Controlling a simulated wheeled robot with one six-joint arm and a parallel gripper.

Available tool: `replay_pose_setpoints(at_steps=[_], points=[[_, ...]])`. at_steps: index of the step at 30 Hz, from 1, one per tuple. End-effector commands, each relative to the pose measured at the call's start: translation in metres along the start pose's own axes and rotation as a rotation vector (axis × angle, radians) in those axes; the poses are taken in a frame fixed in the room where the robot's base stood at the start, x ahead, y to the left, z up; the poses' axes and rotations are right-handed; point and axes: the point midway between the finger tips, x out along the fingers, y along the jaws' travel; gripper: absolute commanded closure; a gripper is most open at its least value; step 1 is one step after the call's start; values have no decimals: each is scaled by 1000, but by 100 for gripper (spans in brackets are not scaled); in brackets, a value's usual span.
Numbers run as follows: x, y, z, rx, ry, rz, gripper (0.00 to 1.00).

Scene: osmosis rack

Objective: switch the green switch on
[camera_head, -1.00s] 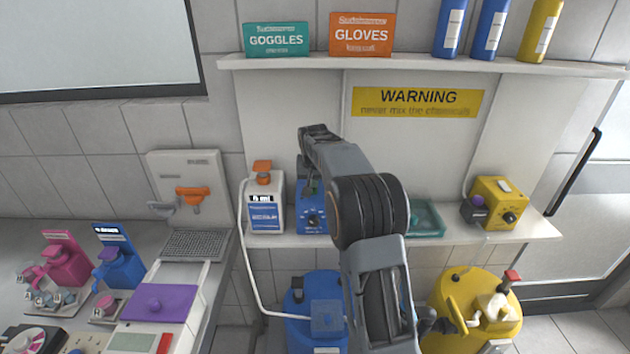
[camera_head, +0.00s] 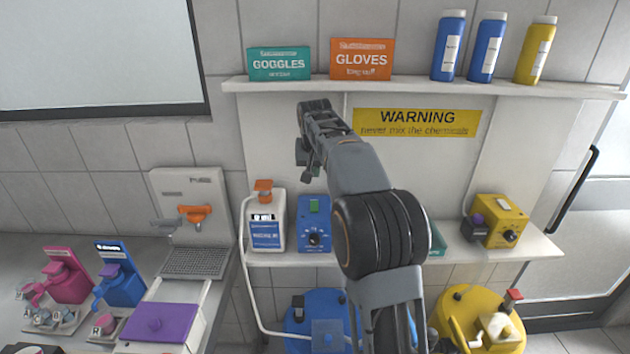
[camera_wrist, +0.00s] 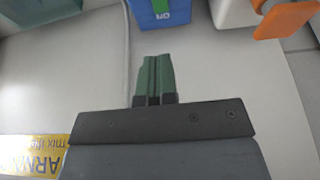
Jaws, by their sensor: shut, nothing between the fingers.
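The green switch (camera_head: 314,206) sits on the upper front of a blue box (camera_head: 314,226) with a dark dial, on the lower shelf. In the wrist view the green switch (camera_wrist: 160,6) is cut by the top edge, on the blue box (camera_wrist: 173,22), with an "ON" label beside it. My gripper (camera_head: 311,172) points down above the blue box, apart from the switch. In the wrist view the green-tinted fingers of my gripper (camera_wrist: 154,62) are shut together with nothing between them. The switch's exact tilt is too small to tell.
A white bottle (camera_head: 265,222) with an orange cap stands just left of the blue box. A yellow box (camera_head: 499,221) is farther right on the lower shelf (camera_head: 540,250). The upper shelf (camera_head: 420,88) holds signs and bottles. Blue and yellow tanks (camera_head: 455,310) stand below.

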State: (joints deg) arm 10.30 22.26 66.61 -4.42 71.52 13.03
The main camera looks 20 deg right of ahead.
Motion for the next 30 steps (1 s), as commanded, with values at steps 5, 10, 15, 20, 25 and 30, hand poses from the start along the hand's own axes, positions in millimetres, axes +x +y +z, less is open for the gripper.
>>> replay_pose_setpoints(at_steps=[5,10,15,20,25,30], points=[[-8,0,0,-1,-1,0,100],[-9,-1,0,-1,0,0,100],[-9,-1,0,-2,0,0,100],[-19,-4,14,-23,6,-10,100],[-44,-10,71,-97,18,-40,100],[-56,-10,155,-190,35,-80,100]])
